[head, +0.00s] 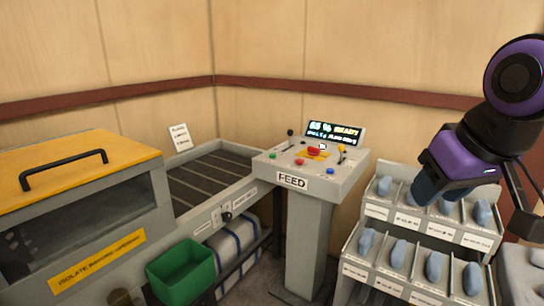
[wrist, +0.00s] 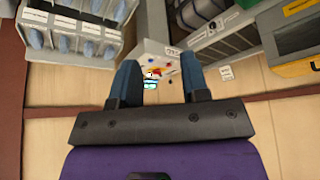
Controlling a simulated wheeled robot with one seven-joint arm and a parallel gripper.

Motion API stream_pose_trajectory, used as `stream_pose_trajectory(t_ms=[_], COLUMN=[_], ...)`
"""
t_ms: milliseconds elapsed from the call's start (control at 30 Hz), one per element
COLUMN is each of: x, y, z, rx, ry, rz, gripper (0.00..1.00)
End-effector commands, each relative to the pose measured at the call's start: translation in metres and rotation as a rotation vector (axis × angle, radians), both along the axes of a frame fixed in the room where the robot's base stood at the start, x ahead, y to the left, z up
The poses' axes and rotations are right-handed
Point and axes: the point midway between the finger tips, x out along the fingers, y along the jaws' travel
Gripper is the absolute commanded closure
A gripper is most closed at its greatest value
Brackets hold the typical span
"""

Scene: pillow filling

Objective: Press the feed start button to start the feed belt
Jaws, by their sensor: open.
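The grey feed console (head: 308,215) stands on a pedestal labelled FEED in the head view. Its sloped top carries a green button (head: 272,155) at the left, a large red button (head: 313,150), a small red button (head: 299,161) and a blue button (head: 330,170). I cannot read which is the feed start button. A lit display (head: 335,134) stands at the back. The feed belt (head: 205,178) lies left of the console. My gripper (head: 428,190) is open and empty, to the right of the console and apart from it. In the wrist view my gripper (wrist: 160,62) has the console (wrist: 155,50) between and beyond its fingers.
A grey rack (head: 395,262) with several blue-grey pieces in slots stands right of the console, below my gripper. A machine with a yellow lid (head: 80,160) and a green bin (head: 180,272) are at the left. Wooden walls close off the back.

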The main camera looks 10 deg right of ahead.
Motion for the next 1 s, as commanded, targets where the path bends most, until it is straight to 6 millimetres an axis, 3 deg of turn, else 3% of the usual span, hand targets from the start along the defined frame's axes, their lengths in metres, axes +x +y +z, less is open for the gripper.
stream_pose_trajectory(t_ms=[67, 233, 1000], x=[0.0000, 0.0000, 0.0000], y=[0.0000, 0.0000, 0.0000], z=[0.0000, 0.0000, 0.0000], rx=[0.000, 0.000, 0.000], ry=[0.000, 0.000, 0.000], rz=[0.000, 0.000, 0.000], gripper=[0.63, 1.00, 1.00])
